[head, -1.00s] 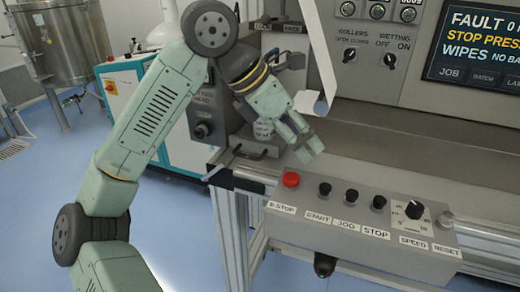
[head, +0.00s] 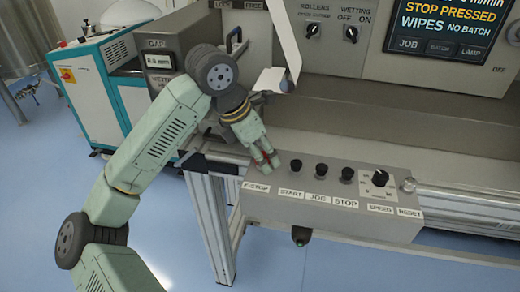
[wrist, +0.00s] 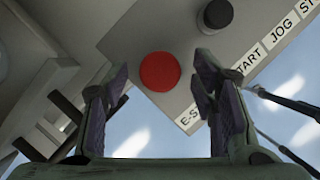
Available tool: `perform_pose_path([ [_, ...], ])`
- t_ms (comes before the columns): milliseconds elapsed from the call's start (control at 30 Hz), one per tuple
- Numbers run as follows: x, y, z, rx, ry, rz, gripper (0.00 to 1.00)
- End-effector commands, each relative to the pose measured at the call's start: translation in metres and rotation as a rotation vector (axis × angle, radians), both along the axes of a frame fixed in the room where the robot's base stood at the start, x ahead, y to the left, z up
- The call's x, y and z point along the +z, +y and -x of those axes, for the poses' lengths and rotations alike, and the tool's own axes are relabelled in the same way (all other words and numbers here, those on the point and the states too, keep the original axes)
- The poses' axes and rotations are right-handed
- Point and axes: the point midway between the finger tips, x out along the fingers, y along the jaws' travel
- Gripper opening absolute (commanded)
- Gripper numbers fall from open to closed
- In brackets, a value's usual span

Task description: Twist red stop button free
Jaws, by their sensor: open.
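The red stop button (wrist: 160,71) shows round and whole in the wrist view, just beyond and between my fingertips. In the head view my gripper (head: 267,164) is over the left end of the grey control box (head: 330,216), above the E-STOP label, and hides most of the button. My gripper's two fingers (wrist: 162,78) are open and apart, one on each side of the button in the picture. I cannot tell whether they touch it. The screen (head: 450,30) reads "STOP PRESSED".
Black START (head: 295,166), JOG (head: 321,170) and STOP (head: 346,174) buttons stand in a row to the right, then the speed knob (head: 380,177). A white web sheet (head: 285,40) hangs behind my gripper.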

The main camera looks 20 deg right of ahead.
Motion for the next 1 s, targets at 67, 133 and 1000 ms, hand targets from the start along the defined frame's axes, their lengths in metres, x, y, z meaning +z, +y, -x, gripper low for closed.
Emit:
perform_pose_path([
  [67, -0.0013, -0.0007, 0.0001, -0.001, 0.000, 0.000, 0.52],
  [133, -0.0014, -0.0007, 0.0000, -0.001, 0.000, 0.000, 0.52],
  [1000, -0.0009, -0.0005, 0.0000, 0.000, 0.000, 0.000, 0.04],
])
